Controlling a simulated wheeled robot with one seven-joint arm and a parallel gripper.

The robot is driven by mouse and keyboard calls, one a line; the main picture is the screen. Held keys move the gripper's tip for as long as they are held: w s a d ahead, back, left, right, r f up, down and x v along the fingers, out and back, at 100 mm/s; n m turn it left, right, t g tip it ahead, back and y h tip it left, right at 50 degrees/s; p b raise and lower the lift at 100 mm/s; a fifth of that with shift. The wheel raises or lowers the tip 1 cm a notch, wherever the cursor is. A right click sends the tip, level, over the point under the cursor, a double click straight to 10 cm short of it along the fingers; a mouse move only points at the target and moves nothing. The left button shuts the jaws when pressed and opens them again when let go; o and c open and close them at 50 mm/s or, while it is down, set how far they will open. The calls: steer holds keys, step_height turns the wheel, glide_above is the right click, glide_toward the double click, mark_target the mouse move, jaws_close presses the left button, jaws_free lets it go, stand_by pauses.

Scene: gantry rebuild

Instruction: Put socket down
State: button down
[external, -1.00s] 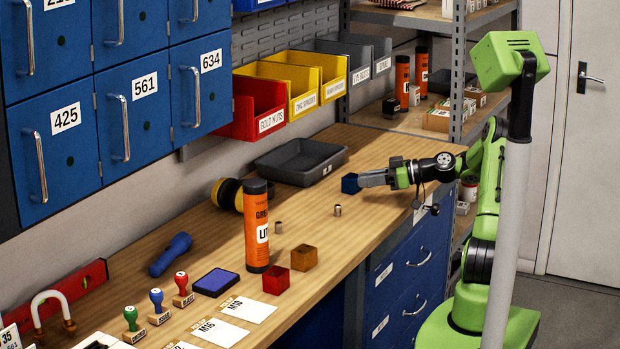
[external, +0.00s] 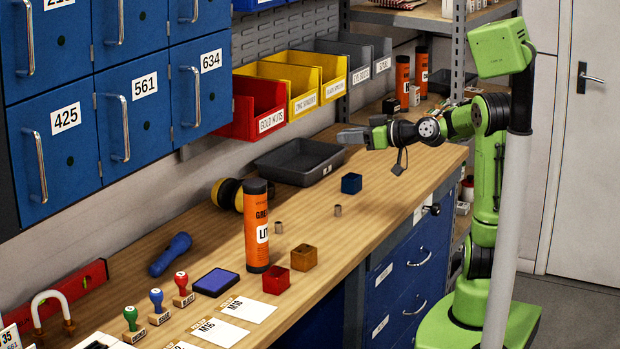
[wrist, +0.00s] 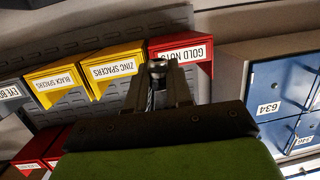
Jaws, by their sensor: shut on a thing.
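My gripper (external: 345,138) is raised above the bench at the far right of the dark tray. In the wrist view my gripper (wrist: 160,78) is shut on a small round metal socket (wrist: 158,66) at the fingertips. The held socket is not clear in the external view.
A blue cube (external: 351,184), a red cube (external: 276,281) and a brown cube (external: 304,257) sit on the wooden bench (external: 350,245). The dark tray (external: 270,172) lies below the wall bins. An orange tube (external: 257,240) stands mid-bench. The front right bench area is clear.

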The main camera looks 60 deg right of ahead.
steer(key=s+a+r+m+h, duration=0.1)
steer(key=s+a+r, duration=0.1)
steer(key=a+r, duration=0.15)
steer(key=w+f+m+h+p, duration=0.1)
steer(key=w+f+h+p, duration=0.1)
steer(key=w+f+p, duration=0.4)
steer(key=w+a+f+n+y+p, duration=0.1)
steer(key=w+a+f+p, duration=0.1)
steer(key=a+f, duration=0.5)
steer(key=shift+w+f+y, duration=0.3)
steer(key=shift+w+f, duration=0.1)
steer(key=shift+f, duration=0.5)
steer(key=shift+r, duration=0.1)
